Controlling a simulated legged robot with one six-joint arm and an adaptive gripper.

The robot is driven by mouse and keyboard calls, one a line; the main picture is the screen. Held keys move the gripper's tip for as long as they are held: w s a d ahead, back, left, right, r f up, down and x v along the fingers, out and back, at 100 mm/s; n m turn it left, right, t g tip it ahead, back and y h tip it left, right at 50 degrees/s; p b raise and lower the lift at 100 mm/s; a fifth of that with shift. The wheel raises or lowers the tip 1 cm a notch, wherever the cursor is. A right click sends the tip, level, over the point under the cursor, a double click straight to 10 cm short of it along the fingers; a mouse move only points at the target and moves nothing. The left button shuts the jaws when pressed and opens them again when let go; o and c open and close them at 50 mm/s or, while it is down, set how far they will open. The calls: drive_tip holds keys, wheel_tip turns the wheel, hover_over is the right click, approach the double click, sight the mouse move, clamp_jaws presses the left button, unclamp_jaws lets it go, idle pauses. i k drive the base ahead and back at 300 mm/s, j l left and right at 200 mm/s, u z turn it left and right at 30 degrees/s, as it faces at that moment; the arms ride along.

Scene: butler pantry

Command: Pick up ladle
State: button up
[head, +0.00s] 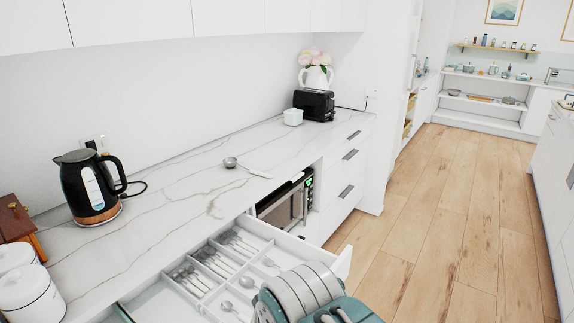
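A small metal ladle (231,163) lies on the white marble-look counter, with its round bowl to the left and its handle pointing right toward the front edge. All of it shows and nothing touches it. Part of my own grey and teal arm shows at the bottom centre, in front of the open drawer. My gripper's fingers cannot be made out in this view.
An open drawer (341,262) with forks and spoons juts out below the counter. A black kettle (90,186) and white canisters (28,294) stand at left. A black toaster (314,104) and a white jar (293,117) stand behind the ladle. The wood floor at right is clear.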

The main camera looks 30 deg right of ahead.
sight(230, 163)
drive_tip(key=z, duration=0.55)
drive_tip(key=i+l, duration=0.15)
drive_tip(key=l, duration=0.3)
drive_tip(key=i+l+u, duration=0.15)
drive_tip(key=l, duration=0.3)
drive_tip(key=i+l, duration=0.15)
drive_tip(key=l, duration=0.35)
drive_tip(key=i+l+u, duration=0.15)
drive_tip(key=l, duration=0.3)
drive_tip(key=i+l, duration=0.1)
drive_tip(key=l, duration=0.4)
drive_tip(key=i+l+u, duration=0.25)
drive_tip(key=i+l, duration=0.3)
drive_tip(key=i+l+u, duration=0.25)
drive_tip(key=i+l, duration=0.6)
drive_tip(key=i, duration=0.3)
drive_tip(key=j+u, duration=0.05)
